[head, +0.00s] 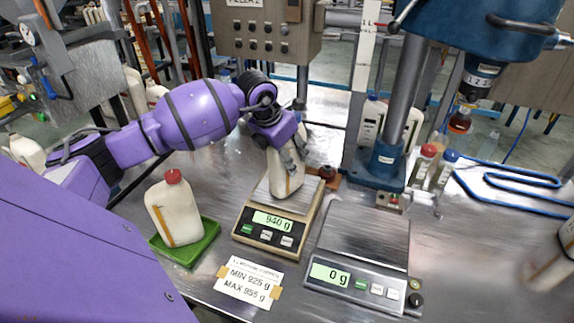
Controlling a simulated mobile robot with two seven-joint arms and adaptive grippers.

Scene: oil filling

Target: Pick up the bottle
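A white bottle (286,180) stands on the left scale (245,241), whose display reads 940 g. My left gripper (291,152) reaches down over the upper part of this bottle, with its fingers around it. The gripper hides the bottle's top, and whether the fingers press on it cannot be told. A second white bottle (174,212) with a red cap stands in a green tray (206,244) left of the scale.
The right scale (367,226) is empty and reads 0 g. A label card (246,281) lies in front. A blue column stand (385,160) and small capped bottles (424,163) stand behind. Blue tubing (512,184) lies at right. Bare metal table is free right of the scales.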

